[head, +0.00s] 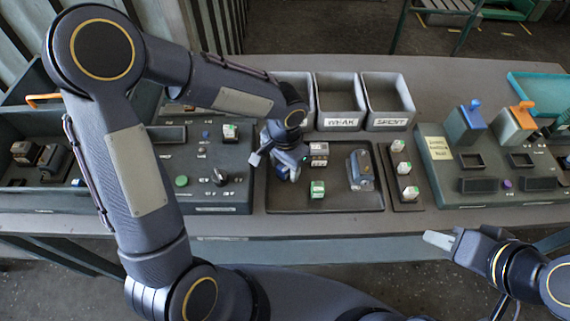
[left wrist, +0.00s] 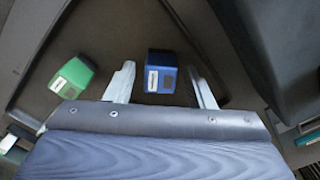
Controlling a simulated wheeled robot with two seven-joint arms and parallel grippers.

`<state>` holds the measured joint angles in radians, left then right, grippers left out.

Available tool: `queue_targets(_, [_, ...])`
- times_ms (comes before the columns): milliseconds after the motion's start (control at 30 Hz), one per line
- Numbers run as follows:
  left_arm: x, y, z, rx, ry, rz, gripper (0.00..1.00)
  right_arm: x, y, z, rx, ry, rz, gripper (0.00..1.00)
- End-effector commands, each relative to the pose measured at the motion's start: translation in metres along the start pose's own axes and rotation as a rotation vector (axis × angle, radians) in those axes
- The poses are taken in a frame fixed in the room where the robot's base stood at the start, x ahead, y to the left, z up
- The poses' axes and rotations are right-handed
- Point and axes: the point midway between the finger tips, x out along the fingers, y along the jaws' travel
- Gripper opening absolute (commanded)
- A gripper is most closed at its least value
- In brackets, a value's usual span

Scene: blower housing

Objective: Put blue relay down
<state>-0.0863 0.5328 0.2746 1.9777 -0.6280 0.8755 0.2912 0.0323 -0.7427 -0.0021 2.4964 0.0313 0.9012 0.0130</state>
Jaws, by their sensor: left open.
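The blue relay (left wrist: 163,74) stands on the dark tray (left wrist: 40,37) in the left wrist view, between the two spread fingers of my left gripper (left wrist: 160,67). Gaps show on both sides of it, so the jaws are open and not clamped on it. In the head view my left gripper (head: 274,160) is low over the left part of the tray (head: 335,204) and largely hides the relay. My right gripper (head: 448,238) is at the lower right, in front of the table edge and away from the parts; its jaw opening is unclear.
A green relay (head: 317,189) and a grey-blue block (head: 360,170) share the tray. A strip (head: 408,205) with green-and-white relays is to its right. Two labelled bins, WEAK (head: 341,124) and SPENT (head: 392,124), stand behind. A control panel (head: 230,195) is left of the tray.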

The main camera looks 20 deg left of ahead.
Motion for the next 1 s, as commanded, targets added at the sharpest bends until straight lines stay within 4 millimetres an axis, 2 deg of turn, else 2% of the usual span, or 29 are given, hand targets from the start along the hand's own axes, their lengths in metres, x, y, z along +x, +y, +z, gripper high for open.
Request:
queue_targets(133, [-0.002,0.0,0.0,0.0,0.0,0.0,0.49,-0.002,-0.001,-0.001,0.0,0.0,0.0,0.33])
queue_targets(267, [-0.013,-0.001,-0.001,-0.001,0.003,-0.002,0.49,-0.003,-0.001,-0.002,0.0,0.0,0.0,0.33])
queue_targets(700, [-0.101,0.0,-0.001,0.0,0.005,-0.001,0.49,-0.002,-0.001,-0.001,0.0,0.0,0.0,0.33])
queue_targets(833, [-0.116,0.0,-0.001,-0.001,0.003,0.0,0.49,-0.002,-0.001,-0.001,0.0,0.0,0.0,0.33])
queue_targets(1000, [-0.123,0.0,0.0,0.001,0.0,0.0,0.49,-0.002,-0.001,-0.001,0.0,0.0,0.0,0.33])
